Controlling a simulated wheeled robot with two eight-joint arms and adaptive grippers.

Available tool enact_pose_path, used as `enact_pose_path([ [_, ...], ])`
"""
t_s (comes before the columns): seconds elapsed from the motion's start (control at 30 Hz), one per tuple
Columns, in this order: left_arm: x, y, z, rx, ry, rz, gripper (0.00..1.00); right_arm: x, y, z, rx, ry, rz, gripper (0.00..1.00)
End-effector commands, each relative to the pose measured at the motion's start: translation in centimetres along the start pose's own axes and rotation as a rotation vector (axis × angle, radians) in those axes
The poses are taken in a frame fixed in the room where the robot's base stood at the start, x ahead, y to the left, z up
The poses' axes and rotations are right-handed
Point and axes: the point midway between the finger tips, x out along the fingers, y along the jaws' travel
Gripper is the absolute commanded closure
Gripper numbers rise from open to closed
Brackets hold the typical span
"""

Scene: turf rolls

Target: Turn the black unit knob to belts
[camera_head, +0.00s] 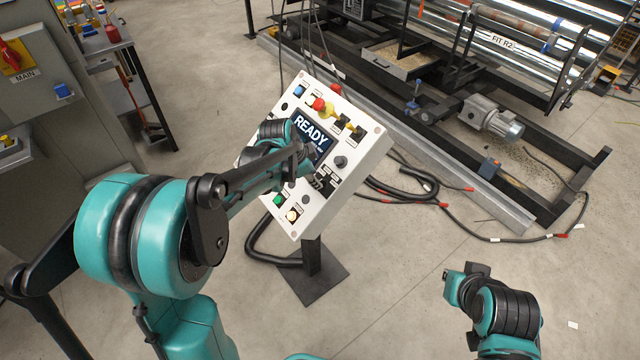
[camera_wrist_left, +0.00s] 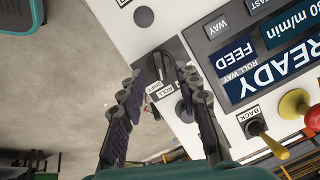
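The white control box (camera_head: 352,183) stands tilted on a post, with a display reading READY (camera_head: 311,133). A second dark knob (camera_wrist_left: 183,109) sits close by, near the right finger. Which one is the unit knob is not readable, and "belts" is not legible. My right gripper (camera_head: 466,287) is at the lower right, away from the box.
Black cables (camera_head: 405,190) lie on the floor. A roller machine (camera_head: 495,75) stands behind.

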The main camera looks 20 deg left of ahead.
Motion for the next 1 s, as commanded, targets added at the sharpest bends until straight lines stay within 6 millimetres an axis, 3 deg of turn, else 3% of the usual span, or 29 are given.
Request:
enact_pose_path([
  [0.03,1.2,0.1,0.1,0.001,0.0,0.0,0.67,0.5,0.0,0.4,0.0,0.0,0.0,1.0],
  [0.2,3.1,0.0,0.1,-0.001,0.0,0.0,0.67,1.1,0.0,0.8,0.0,0.0,0.0,1.0],
  [0.57,3.7,0.0,0.0,-0.002,0.0,0.0,0.67,1.2,0.0,0.8,0.0,0.0,0.0,1.0],
  [0.7,3.6,0.0,0.0,-0.002,0.0,0.0,1.0,1.2,0.0,0.8,0.0,0.0,0.0,1.0],
  [1.0,3.7,0.0,0.0,-0.004,-0.001,0.001,1.0,1.2,0.0,0.8,0.0,0.0,0.0,1.0],
])
